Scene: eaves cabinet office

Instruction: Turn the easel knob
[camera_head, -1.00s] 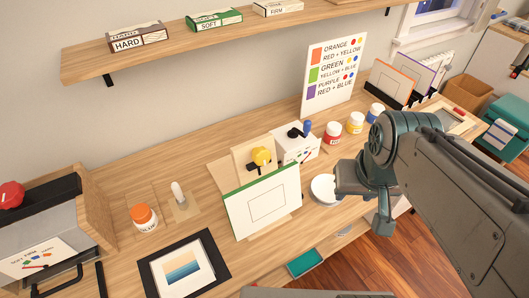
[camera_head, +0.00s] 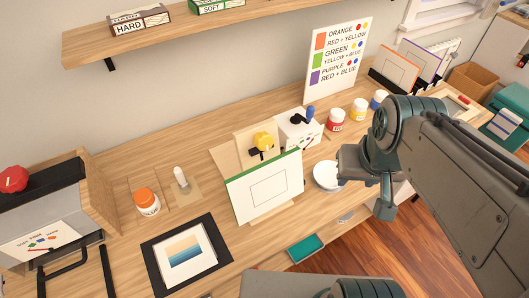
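A black piece sits by the knob. My gripper (camera_head: 362,166) is at the end of my arm, right of the easel, over or near the white bowl (camera_head: 325,174). It is well apart from the knob. Its fingers are not clearly visible, so I cannot tell whether they are open.
Left are an orange-capped jar (camera_head: 147,201) and a framed picture (camera_head: 185,256). A shelf (camera_head: 200,28) hangs above. Desk behind the jar is clear.

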